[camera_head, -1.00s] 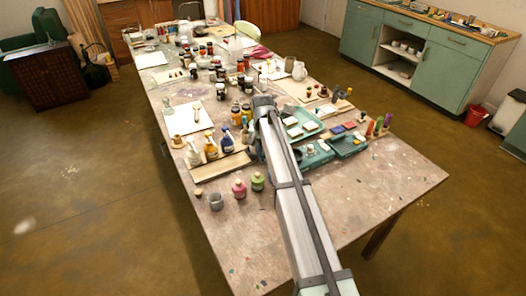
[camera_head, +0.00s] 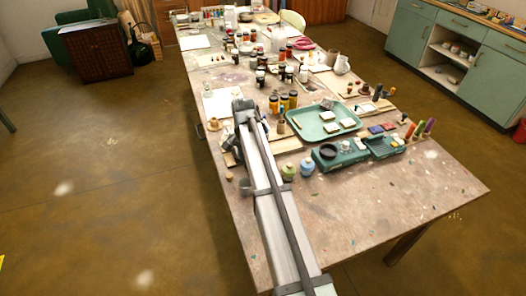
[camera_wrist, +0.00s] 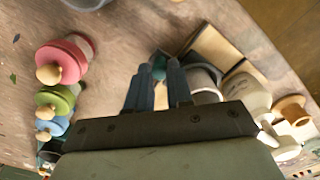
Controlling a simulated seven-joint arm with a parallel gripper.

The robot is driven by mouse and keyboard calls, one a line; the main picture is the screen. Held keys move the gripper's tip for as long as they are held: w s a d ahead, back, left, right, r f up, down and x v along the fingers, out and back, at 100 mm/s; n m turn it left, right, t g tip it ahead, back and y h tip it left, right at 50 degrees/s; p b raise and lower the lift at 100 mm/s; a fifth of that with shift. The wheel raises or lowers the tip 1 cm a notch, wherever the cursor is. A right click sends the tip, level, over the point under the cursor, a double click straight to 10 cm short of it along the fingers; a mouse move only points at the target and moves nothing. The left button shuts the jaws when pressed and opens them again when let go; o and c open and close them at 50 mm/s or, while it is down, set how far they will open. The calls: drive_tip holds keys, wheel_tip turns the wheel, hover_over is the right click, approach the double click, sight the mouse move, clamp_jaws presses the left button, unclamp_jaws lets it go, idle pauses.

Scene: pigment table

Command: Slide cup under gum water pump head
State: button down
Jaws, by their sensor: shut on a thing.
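A pale grey cup (camera_wrist: 208,82) shows in the wrist view, just right of my fingers and partly hidden by my gripper's body. My gripper (camera_wrist: 158,82) is shut with its fingers at the cup's near side; the exact place of contact is hard to make out. A white pump bottle (camera_wrist: 246,95) stands close to the right of the cup, its spout pointing down in the picture; I cannot read which liquid it holds. In the head view my arm hides the cup, the bottles and my fingertips.
Jars with round knobs, pink (camera_wrist: 62,62), green (camera_wrist: 55,100) and blue (camera_head: 307,166), stand near the arm. A grey mug (camera_head: 245,187) stands at the table's left edge. A teal tray (camera_head: 318,126) lies right of the arm. The front right tabletop (camera_head: 400,205) is mostly clear.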

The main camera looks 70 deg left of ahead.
drive_tip(key=shift+s, duration=1.9)
drive_tip(key=c, duration=1)
unclamp_jaws()
drive_tip(key=shift+r, duration=0.1)
wheel_tip(320, 180, up, 14)
drive_tip(key=shift+f, duration=0.2)
